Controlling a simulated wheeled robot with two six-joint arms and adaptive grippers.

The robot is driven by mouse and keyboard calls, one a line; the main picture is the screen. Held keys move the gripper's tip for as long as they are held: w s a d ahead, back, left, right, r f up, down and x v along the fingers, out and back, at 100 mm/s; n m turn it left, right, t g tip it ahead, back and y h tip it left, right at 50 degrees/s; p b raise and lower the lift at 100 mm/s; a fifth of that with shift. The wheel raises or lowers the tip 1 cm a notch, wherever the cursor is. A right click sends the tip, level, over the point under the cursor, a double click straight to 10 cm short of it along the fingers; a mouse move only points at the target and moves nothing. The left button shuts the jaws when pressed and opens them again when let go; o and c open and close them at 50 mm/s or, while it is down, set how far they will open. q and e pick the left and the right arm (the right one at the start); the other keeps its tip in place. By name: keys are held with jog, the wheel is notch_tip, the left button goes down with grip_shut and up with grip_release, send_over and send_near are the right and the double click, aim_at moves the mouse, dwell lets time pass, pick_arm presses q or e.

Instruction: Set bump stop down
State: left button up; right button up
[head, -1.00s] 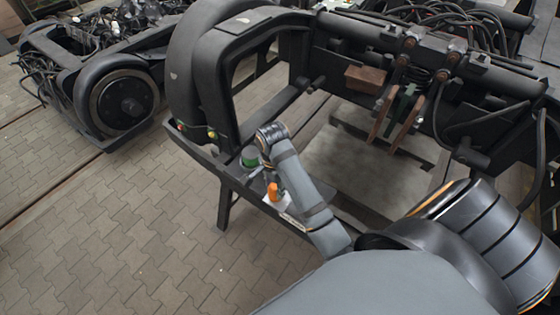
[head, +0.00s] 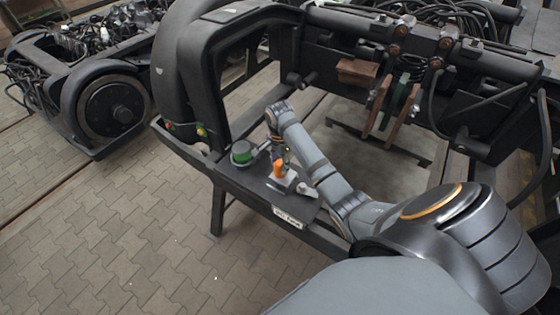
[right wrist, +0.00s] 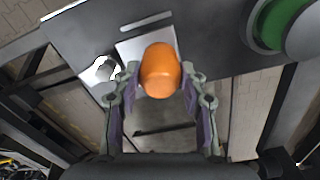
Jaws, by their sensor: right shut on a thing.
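An orange rounded bump stop (head: 281,168) is over a pale square plate (head: 287,180) on the dark shelf of the bogie frame. In the right wrist view the bump stop (right wrist: 160,70) sits between the two fingers of my right gripper (right wrist: 160,82), which is shut on it. The pale plate (right wrist: 132,47) shows behind it. I cannot tell whether the bump stop touches the plate. My left gripper is not in view.
A green-topped round thing (head: 242,153) stands on the shelf, left of the bump stop. A shiny metal piece (head: 307,190) lies to its right. A white label (head: 287,217) is on the shelf's front edge. Bogie frame beams (head: 212,85) rise behind.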

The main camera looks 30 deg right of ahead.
aim_at(280, 169)
jog(key=f, duration=0.3)
jog(key=shift+w+d+f, duration=0.2)
jog(key=shift+w+f, duration=0.1)
jog(key=shift+s+f, duration=0.1)
jog(key=o, duration=1.4)
jog(key=shift+f, duration=0.1)
jog(key=shift+c, duration=0.2)
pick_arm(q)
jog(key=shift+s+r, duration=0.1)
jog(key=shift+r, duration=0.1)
pick_arm(e)
jog(key=shift+r, duration=0.35)
notch_tip(280, 169, up, 8)
jog(key=shift+f+b, duration=0.2)
jog(key=shift+b, duration=0.3)
notch_tip(280, 169, up, 4)
jog(key=shift+r+p, duration=0.1)
jog(key=shift+p, duration=1.15)
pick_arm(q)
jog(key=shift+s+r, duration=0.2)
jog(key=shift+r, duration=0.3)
